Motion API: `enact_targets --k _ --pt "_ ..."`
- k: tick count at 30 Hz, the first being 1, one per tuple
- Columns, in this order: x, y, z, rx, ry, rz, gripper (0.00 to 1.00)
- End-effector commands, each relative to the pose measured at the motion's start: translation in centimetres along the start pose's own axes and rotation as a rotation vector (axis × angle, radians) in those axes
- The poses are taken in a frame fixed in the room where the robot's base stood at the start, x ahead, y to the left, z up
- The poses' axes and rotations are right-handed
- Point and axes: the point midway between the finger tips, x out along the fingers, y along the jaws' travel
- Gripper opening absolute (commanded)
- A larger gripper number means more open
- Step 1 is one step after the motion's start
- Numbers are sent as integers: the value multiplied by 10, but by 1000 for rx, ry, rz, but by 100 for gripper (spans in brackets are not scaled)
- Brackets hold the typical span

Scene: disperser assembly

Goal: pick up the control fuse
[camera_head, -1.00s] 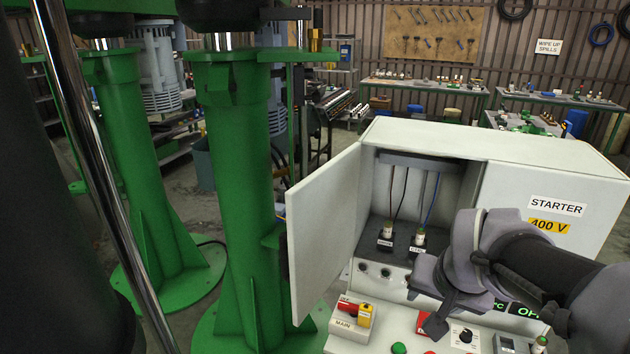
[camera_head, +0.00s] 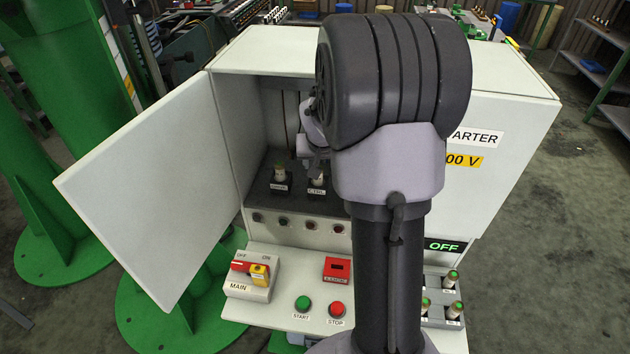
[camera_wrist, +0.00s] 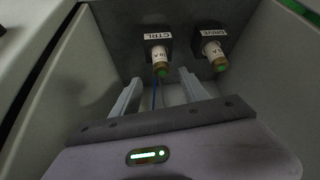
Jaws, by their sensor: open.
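The control fuse (camera_wrist: 159,60) is a pale cylinder with a brass band and a green end. It stands in the black holder labelled CTRL (camera_wrist: 158,36) inside the open starter cabinet. In the head view the control fuse (camera_head: 318,179) is at the right of two fuses, partly behind my arm. My gripper (camera_wrist: 159,77) is open and empty. In the wrist view its two fingers point toward the control fuse, one on either side of its line. I cannot tell how far apart they are from it. In the head view my gripper (camera_head: 315,157) is mostly hidden, just above the CTRL holder.
The DRIVE fuse (camera_wrist: 215,57) stands close beside the control fuse. The cabinet door (camera_head: 150,190) is swung open to the left. The cabinet walls enclose the space around my gripper. Below are the MAIN switch (camera_head: 250,275), buttons, and a rack of several fuses (camera_head: 447,305).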

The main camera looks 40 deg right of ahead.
Motion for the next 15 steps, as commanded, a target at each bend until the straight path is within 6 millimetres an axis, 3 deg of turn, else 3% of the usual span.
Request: enact_targets --k 9,15 --pt "54 -3 3 0 0 0 52" --pt "57 -3 1 0 1 0 52"
